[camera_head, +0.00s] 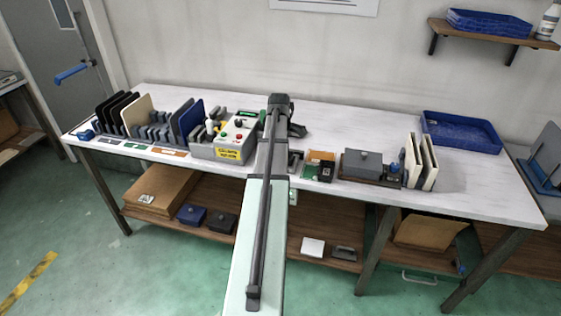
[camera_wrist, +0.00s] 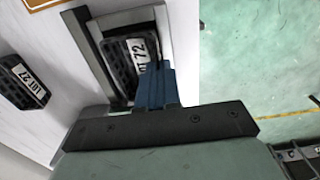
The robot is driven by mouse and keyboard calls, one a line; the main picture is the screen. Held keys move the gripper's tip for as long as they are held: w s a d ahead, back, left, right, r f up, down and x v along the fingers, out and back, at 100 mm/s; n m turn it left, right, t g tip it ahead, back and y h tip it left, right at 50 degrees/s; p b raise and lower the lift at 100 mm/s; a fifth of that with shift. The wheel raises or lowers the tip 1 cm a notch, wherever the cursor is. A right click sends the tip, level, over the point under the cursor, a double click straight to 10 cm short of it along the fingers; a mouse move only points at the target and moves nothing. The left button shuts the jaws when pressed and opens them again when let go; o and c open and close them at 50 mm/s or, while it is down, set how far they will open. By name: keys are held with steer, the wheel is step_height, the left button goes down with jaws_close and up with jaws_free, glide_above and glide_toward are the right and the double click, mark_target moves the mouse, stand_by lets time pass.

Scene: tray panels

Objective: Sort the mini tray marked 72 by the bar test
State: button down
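In the wrist view, a small dark ribbed tray (camera_wrist: 119,66) sits inside a grey frame or pocket; its white label (camera_wrist: 140,50) shows 72. My gripper (camera_wrist: 155,68) has blue fingers close together at this tray's right edge, covering part of it. Whether they pinch the tray or only stand against it, I cannot tell.
On the white bench (camera_head: 480,190), a grey control box (camera_head: 224,142) and upright panels (camera_head: 138,113) stand left of my arm. A grey lidded box (camera_head: 362,163), cream panels (camera_head: 421,163) and a blue tray (camera_head: 462,133) stand right. Bare bench shows along the back.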

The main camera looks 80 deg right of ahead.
steer(key=shift+r, duration=1.1)
steer(key=shift+r, duration=0.1)
steer(key=shift+m+h, duration=0.3)
steer(key=shift+m, duration=0.5)
steer(key=s, duration=0.6)
steer(key=shift+d+r, duration=0.15)
steer(key=shift+d, duration=0.1)
steer(key=m, duration=0.5)
steer(key=s+m+g, duration=0.1)
steer(key=m, duration=0.5)
steer(key=s+m, duration=0.1)
steer(key=m, duration=0.4)
steer(key=shift+d+r, duration=0.1)
steer(key=shift+d, duration=0.2)
steer(key=shift+f, duration=0.2)
steer(key=shift+f, duration=2.05)
